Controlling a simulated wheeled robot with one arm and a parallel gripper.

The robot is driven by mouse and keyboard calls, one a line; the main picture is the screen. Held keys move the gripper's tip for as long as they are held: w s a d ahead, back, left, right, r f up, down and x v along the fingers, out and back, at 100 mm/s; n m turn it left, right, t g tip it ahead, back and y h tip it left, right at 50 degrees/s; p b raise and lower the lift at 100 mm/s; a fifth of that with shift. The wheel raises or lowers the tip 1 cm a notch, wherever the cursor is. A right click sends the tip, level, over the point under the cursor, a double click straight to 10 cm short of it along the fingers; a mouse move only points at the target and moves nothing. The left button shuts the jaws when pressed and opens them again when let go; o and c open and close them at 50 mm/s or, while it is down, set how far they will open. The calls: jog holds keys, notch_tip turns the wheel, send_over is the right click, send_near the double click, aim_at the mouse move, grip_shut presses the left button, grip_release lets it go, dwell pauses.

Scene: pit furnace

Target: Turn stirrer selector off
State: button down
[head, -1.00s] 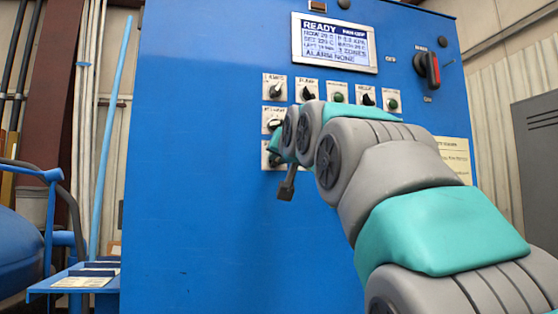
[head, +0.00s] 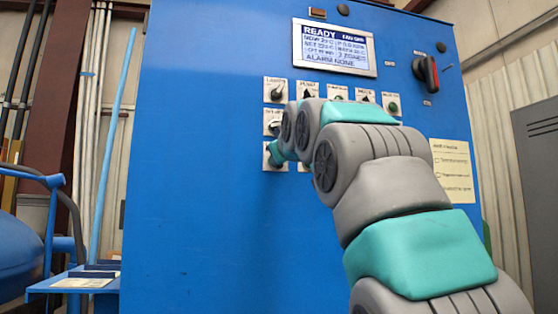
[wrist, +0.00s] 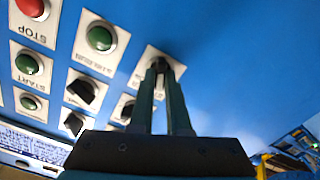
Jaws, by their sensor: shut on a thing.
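My gripper (wrist: 166,78) is shut on a black selector knob (wrist: 159,63) on a pale square plate (wrist: 147,57) on the blue panel. The fingers cover much of the knob, and its label and setting cannot be read. In the head view my gripper (head: 275,156) is at the lowest plate of the left column, mostly hidden by my wrist. A green button (wrist: 100,38) sits beside the gripped knob in the wrist view, which shows the labels upside down.
Close by are other black selectors (wrist: 81,91), a START button (wrist: 28,65) and a red STOP button (wrist: 31,6). The display (head: 335,47) reads READY and ALARM NONE. A red and black rotary switch (head: 427,70) is at the upper right. The blue panel below the controls is bare.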

jog(key=shift+n, duration=0.6)
jog(key=c, duration=0.9)
grip_release()
jog(key=shift+s, duration=0.15)
jog(key=b+v, duration=0.1)
jog(key=v, duration=0.6)
jog(key=shift+s+d+b, duration=0.1)
jog(key=shift+s+b, duration=0.15)
jog(key=shift+b, duration=0.15)
jog(key=shift+f, duration=0.1)
